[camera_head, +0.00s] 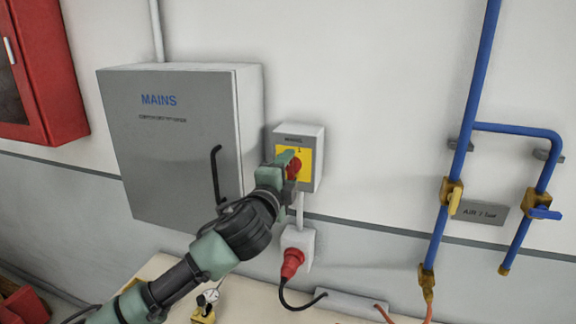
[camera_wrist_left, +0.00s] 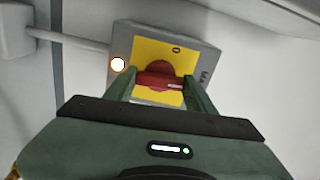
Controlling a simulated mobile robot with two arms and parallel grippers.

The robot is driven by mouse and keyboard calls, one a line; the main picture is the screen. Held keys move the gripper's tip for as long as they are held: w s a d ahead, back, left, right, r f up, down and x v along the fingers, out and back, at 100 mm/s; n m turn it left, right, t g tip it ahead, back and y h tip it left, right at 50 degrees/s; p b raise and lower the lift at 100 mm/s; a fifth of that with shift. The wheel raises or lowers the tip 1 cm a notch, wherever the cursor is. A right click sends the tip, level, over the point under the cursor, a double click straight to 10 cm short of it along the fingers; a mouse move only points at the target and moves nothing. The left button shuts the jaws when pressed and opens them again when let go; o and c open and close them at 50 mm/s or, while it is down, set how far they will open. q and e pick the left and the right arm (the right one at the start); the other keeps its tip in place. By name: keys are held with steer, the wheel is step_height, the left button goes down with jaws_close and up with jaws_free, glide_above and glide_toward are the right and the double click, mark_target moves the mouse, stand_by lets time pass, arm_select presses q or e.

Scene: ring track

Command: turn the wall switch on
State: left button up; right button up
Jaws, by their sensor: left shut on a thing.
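The wall switch (camera_head: 312,184) is a grey box with a yellow plate and a red rotary handle (camera_wrist_left: 160,80). My left gripper (camera_head: 289,164) is shut on the red handle, one finger on each side, as the left wrist view also shows (camera_wrist_left: 160,88). In that view the handle lies along the picture, its white mark toward the plate's lettered end. A "0" shows at the plate's side, off the handle's line. A small round lamp (camera_wrist_left: 118,64) looks bright. In the head view a "1" shows at the plate's top; the gripper hides much of the handle. My right gripper is not in view.
A grey MAINS cabinet (camera_head: 175,150) with a black handle stands left of the switch. A red plug (camera_head: 291,263) sits in a socket below. Blue pipes (camera_head: 468,120) with yellow valves run at the right. A bench top (camera_head: 250,295) lies below.

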arm_select(q)
steer(key=shift+m, duration=0.6)
steer(key=o, duration=1.4)
steer(key=b+v, duration=0.2)
steer(key=v, duration=0.6)
steer(key=shift+b, duration=0.3)
steer(key=shift+w, duration=0.1)
